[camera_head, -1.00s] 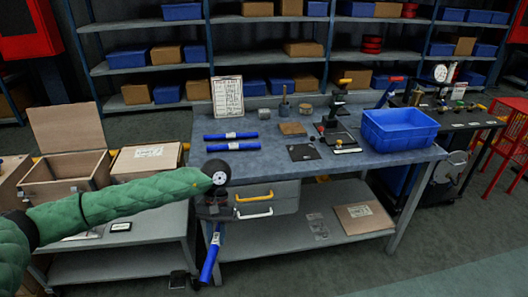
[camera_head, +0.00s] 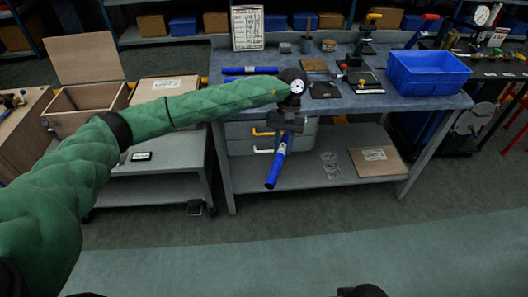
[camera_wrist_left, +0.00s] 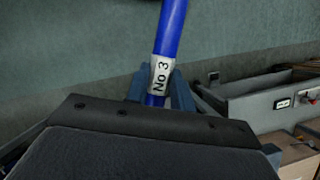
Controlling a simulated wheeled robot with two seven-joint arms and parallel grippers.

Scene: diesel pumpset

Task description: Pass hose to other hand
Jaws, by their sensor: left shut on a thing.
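My left gripper (camera_head: 286,128) is shut on a blue hose (camera_head: 276,164) in front of the workbench drawers. The hose hangs below the gripper, slightly tilted, with its lower end free. In the left wrist view, the hose (camera_wrist_left: 171,28) stands between the fingers (camera_wrist_left: 159,92) and carries a white band marked "No 3". Another blue hose (camera_head: 250,70) lies on the workbench, partly hidden by my left arm. My right gripper does not show in either view.
The workbench (camera_head: 330,103) holds a blue bin (camera_head: 428,75), a clipboard (camera_head: 247,27) and several tools. A lower shelf (camera_head: 325,165) carries a flat box (camera_head: 376,160). An open wooden crate (camera_head: 88,98) stands at the left. The floor in front is clear.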

